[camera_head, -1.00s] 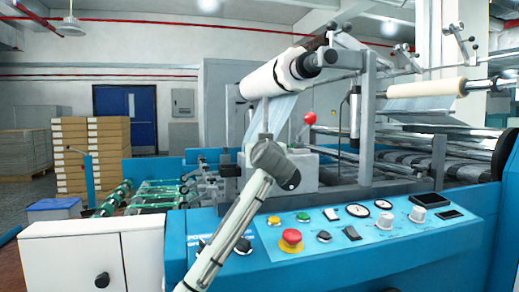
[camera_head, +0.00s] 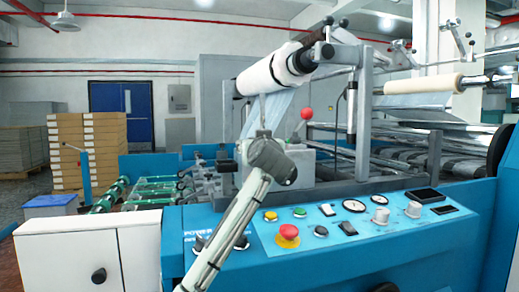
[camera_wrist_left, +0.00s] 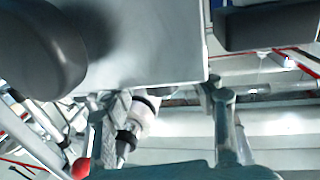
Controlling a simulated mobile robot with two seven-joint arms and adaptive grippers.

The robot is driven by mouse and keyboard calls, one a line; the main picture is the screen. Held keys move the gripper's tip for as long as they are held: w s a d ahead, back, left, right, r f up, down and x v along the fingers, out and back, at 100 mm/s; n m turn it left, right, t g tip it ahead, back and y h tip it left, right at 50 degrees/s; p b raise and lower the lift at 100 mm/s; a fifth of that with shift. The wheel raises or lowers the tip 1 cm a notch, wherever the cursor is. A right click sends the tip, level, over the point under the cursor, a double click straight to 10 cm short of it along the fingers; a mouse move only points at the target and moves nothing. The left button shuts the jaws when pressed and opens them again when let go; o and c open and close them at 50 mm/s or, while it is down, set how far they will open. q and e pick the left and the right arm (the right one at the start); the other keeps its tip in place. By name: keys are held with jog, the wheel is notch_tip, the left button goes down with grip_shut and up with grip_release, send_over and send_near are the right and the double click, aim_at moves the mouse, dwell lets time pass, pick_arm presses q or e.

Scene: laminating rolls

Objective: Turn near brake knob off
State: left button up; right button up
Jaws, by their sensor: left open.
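The blue control panel (camera_head: 345,250) of the laminating machine is at the front in the head view. Two dark knobs, a left one (camera_head: 198,243) and a right one (camera_head: 241,243), sit at its left end beside white lettering too small to read fully. Two grey knobs (camera_head: 380,215) (camera_head: 413,209) sit further right. I cannot tell which is the near brake knob. In the left wrist view the dark fingers are apart, with nothing held. My right gripper is out of view.
A red emergency button (camera_head: 288,234), small switches and two gauges (camera_head: 354,206) share the panel. A white film roll (camera_head: 268,78) and a red-ball lever (camera_head: 306,114) are near my left gripper. A white cabinet (camera_head: 70,255) stands at the left.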

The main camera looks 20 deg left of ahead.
pick_arm(q)
jog(key=v, duration=1)
jog(key=shift+f, duration=0.1)
